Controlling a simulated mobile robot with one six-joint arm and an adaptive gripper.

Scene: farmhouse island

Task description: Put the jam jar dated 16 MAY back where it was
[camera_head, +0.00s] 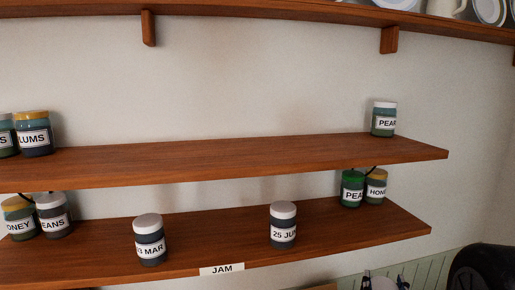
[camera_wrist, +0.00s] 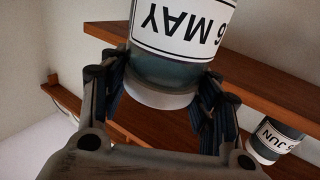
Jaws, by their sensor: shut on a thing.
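My gripper (camera_wrist: 160,88) is shut on a jam jar (camera_wrist: 165,72) in the wrist view. The jar has dark contents, a white lid and a white label, upside down in this picture, on which "6 MAY" reads; any digit before the 6 is out of view. The fingers sit either side of the jar near its lid. The head view does not show my gripper or this jar. There, the lower shelf (camera_head: 185,225) carries a JAM tag (camera_head: 222,269) on its front edge. White-lidded jars marked "3 MAR" (camera_head: 150,252) and "25 JU" (camera_head: 283,238) stand apart on it, with bare shelf between them.
Honey and beans jars (camera_head: 53,226) stand at the lower shelf's left, green-lidded (camera_head: 352,199) and yellow-lidded (camera_head: 376,192) jars at its right back. The shelf above (camera_head: 230,158) overhangs, with jars at both ends. A JUN jar (camera_wrist: 268,145) shows at the wrist view's right.

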